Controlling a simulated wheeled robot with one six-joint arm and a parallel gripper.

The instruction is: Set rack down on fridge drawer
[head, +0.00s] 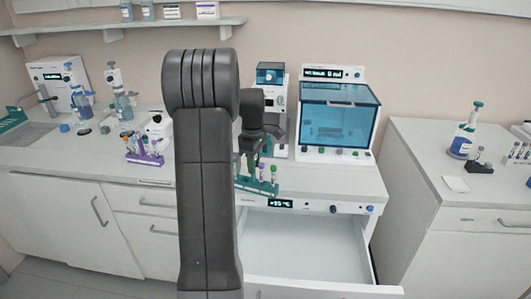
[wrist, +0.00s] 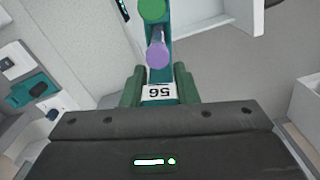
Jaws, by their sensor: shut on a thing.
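My gripper (head: 251,164) is shut on a teal rack (head: 262,187), seen edge-on in the head view with several capped tubes standing in it. In the wrist view the gripper's two green fingers (wrist: 160,88) close on both sides of the rack's end, which bears a label reading 56 (wrist: 160,92). A purple cap and a green cap show beyond it. The fridge drawer (head: 305,245) is pulled open, white and empty where it shows. The rack is above its back left part, at the counter's front edge. My arm hides the drawer's left side.
A blue-windowed cabinet (head: 340,115) stands on the counter. A purple tube rack (head: 145,152) sits on the left counter. A separate right counter (head: 430,160) holds a bottle.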

